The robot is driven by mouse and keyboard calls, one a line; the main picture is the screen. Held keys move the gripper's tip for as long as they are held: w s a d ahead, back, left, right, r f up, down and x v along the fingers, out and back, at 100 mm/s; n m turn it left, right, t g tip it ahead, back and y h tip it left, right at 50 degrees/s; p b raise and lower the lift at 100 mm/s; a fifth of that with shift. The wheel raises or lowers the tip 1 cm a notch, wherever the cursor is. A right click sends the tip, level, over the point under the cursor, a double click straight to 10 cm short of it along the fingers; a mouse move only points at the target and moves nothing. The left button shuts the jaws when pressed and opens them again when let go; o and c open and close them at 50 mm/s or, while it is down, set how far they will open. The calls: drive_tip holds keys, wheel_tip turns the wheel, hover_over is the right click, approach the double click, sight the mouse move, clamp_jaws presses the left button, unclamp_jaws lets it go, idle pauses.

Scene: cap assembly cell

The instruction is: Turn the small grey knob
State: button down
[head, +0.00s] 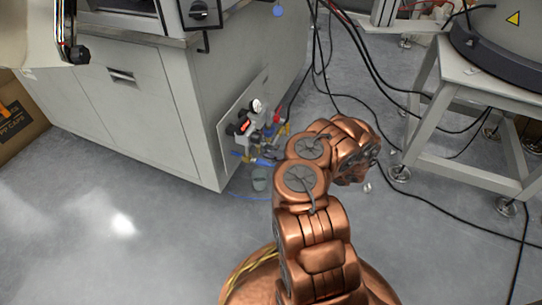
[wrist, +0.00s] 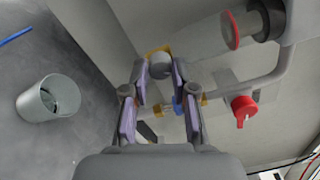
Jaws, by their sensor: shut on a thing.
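The small grey knob (wrist: 160,62) is a round grey piece with a yellow-orange part behind it, at the top centre of the wrist view. My gripper (wrist: 160,76) has a fingertip on each side of it and is shut on it. In the head view my arm covers part of the fittings on the cabinet's side, and I cannot make out the knob or the fingertips there.
A grey cup (wrist: 47,99) stands on the floor at left. A cabinet (head: 150,115) is beside my arm; cables and a metal stand (head: 455,150) are at right.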

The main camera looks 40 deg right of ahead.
drive_tip(key=n+b, duration=0.2)
drive_tip(key=n, duration=0.2)
drive_tip(key=shift+f+b, duration=0.15)
drive_tip(key=shift+b, duration=0.15)
drive_tip(key=shift+d+n+b, duration=0.1)
drive_tip(key=shift+n+b, duration=0.4)
drive_tip(key=shift+n, duration=0.7)
drive_tip(key=c, duration=0.9)
unclamp_jaws()
drive_tip(key=shift+c, duration=0.2)
